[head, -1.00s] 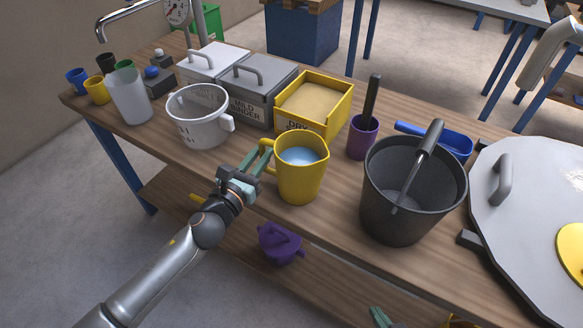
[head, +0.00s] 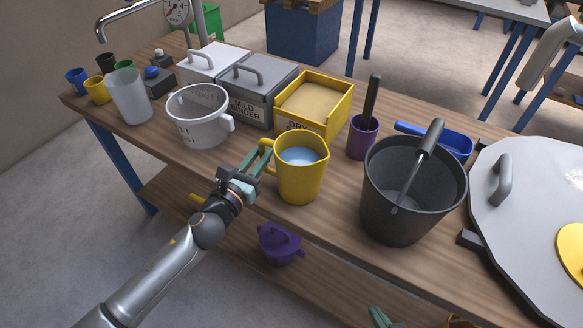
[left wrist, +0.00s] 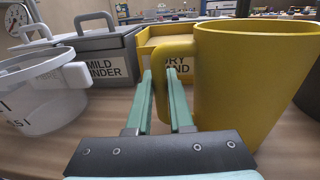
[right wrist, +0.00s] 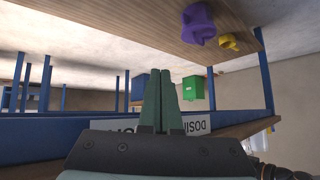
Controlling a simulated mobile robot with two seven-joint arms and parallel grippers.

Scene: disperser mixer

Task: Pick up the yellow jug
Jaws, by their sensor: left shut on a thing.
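The yellow jug (head: 300,178) stands upright on the wooden bench near its front edge, with pale blue liquid inside. Its handle (head: 266,155) points left toward my left gripper. My left gripper (head: 258,156) is shut on this handle. In the left wrist view, the teal fingers (left wrist: 163,100) reach either side of the jug's handle (left wrist: 164,65), beside the jug body (left wrist: 245,85). My right gripper (right wrist: 164,102) is shut and empty, low below the bench. Only its teal fingertips (head: 379,317) show at the bottom of the head view.
A white jug (head: 199,117) stands left of the yellow jug, and a yellow sand box (head: 300,128) behind it. A purple cup (head: 362,138) and a black bucket (head: 397,210) stand to the right. A purple jug (head: 280,243) is on the lower shelf.

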